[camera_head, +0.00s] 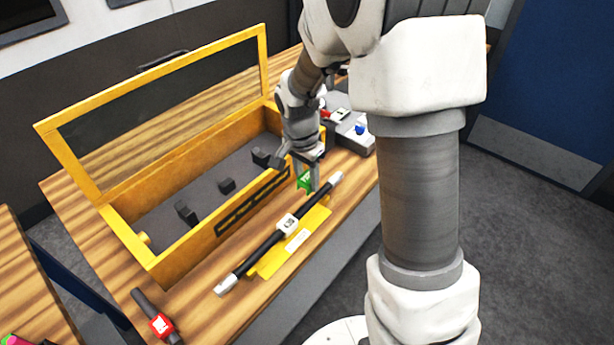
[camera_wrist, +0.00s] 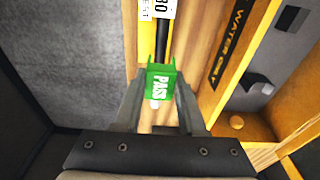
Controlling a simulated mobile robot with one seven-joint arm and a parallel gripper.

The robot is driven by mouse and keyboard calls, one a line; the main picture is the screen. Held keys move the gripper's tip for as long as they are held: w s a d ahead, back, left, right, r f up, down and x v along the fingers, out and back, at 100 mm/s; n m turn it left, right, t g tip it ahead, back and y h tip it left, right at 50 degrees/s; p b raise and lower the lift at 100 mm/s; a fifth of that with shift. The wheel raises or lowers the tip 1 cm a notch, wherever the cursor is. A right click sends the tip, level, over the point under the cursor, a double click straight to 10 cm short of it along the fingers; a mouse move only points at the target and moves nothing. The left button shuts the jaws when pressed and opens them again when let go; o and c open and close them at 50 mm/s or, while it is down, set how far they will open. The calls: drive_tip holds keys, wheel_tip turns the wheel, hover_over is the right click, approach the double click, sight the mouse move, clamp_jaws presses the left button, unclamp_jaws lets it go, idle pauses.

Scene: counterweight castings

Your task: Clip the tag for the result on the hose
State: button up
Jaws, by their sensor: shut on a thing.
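My gripper (camera_head: 307,178) is shut on a green tag marked PASS (camera_wrist: 161,82), which also shows in the head view (camera_head: 303,181). The hose (camera_head: 262,247) is black with white ends and a white label. It lies along a yellow holder (camera_head: 318,215) on the bench. The tag is at the hose's far end; in the wrist view it covers part of the hose (camera_wrist: 162,42), and a white hose end shows just below it. I cannot tell whether the tag touches the hose or is above it.
A yellow open-lidded case (camera_head: 185,238) with dark blocks inside stands close on the left. A grey holder (camera_head: 352,132) with red and blue pieces is behind my gripper. A black bar with a red tag (camera_head: 160,324) lies at the bench's near left.

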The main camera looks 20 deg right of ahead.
sight(308, 204)
drive_tip(key=shift+f, duration=0.1)
drive_tip(key=shift+f+b, duration=2.4)
drive_tip(key=shift+f, duration=0.25)
drive_tip(key=shift+f+b, duration=1.3)
drive_tip(key=shift+b, duration=0.15)
idle(0.5)
drive_tip(key=o, duration=1.1)
drive_tip(key=shift+c, duration=0.2)
drive_tip(key=shift+r+p, duration=2.4)
drive_tip(key=shift+r, duration=1.15)
